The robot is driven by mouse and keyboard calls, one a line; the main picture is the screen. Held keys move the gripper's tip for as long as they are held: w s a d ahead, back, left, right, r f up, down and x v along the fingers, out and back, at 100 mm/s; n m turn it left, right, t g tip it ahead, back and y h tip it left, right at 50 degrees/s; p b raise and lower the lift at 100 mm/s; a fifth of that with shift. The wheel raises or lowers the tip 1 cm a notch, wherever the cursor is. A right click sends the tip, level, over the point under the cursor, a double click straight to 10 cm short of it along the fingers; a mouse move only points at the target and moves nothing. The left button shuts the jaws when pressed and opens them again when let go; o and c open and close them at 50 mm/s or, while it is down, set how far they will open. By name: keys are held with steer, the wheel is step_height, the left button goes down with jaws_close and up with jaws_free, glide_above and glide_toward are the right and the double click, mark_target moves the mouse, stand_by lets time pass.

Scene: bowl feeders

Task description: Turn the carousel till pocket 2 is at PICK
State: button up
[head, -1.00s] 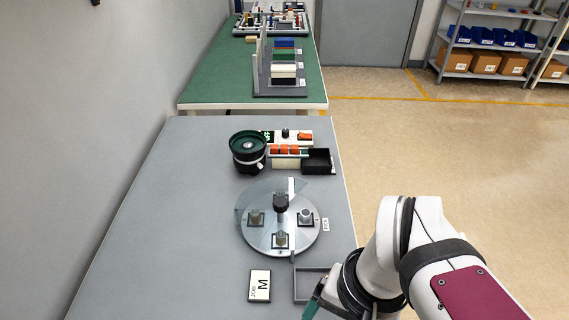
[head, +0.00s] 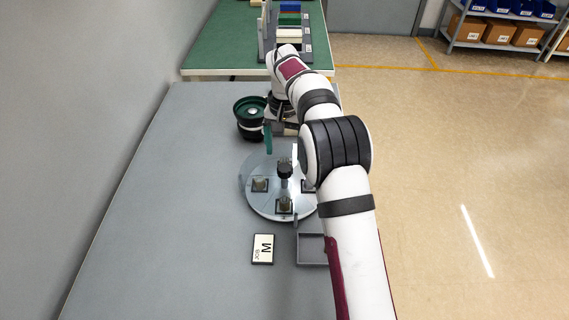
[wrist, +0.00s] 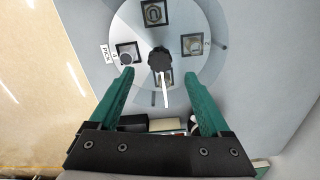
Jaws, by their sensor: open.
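The carousel (head: 262,205) is a grey disc with a black knob (head: 285,170) at its centre; both also show in the wrist view, as the disc (wrist: 140,30) and knob (wrist: 159,60). Black square pockets surround the knob. In the wrist view, the left pocket (wrist: 127,52) holds a grey round part and lies beside the PICK label (wrist: 105,54). The right pocket (wrist: 193,43) also holds a part, with a small mark that may be a 2 beside it. My gripper (wrist: 158,75) is open and empty, its green fingers either side of the knob in view; contact is not visible.
A JOB M card (head: 263,249) and a grey tray (head: 311,248) lie in front. The bench's left side is clear.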

mark_target(285, 168)
step_height(285, 168, down, 7)
steer(key=shift+r, duration=0.1)
steer(key=shift+c, duration=0.2)
jaws_close()
stand_by(0.4)
